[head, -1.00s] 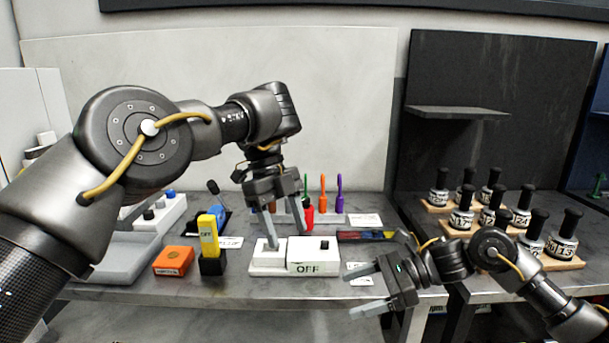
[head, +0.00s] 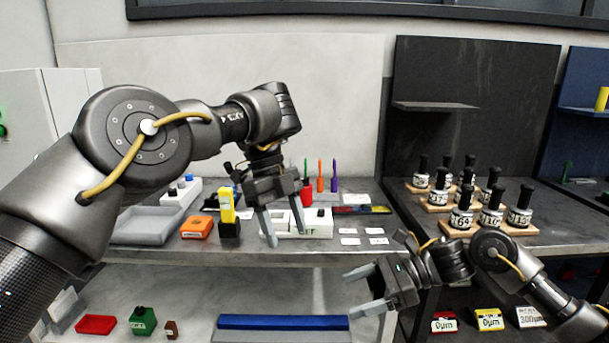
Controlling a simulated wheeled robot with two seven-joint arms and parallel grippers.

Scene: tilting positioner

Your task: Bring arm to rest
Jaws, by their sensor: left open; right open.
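My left gripper (head: 283,228) hangs with its fingers pointing down in the middle of the head view, open, with nothing between the fingers. It appears in front of a white box (head: 318,221), partly hiding it; whether it touches cannot be told. My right gripper (head: 362,291) is open and empty at the lower right of centre, its fingers pointing left, in front of the bench's front edge.
The grey bench (head: 270,254) carries an orange box (head: 196,228), a yellow tool in a black holder (head: 229,232), a grey tray (head: 146,228) and white cards (head: 350,231). Black-knobbed weights (head: 461,218) stand at right. A lower shelf holds a blue bar (head: 283,323).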

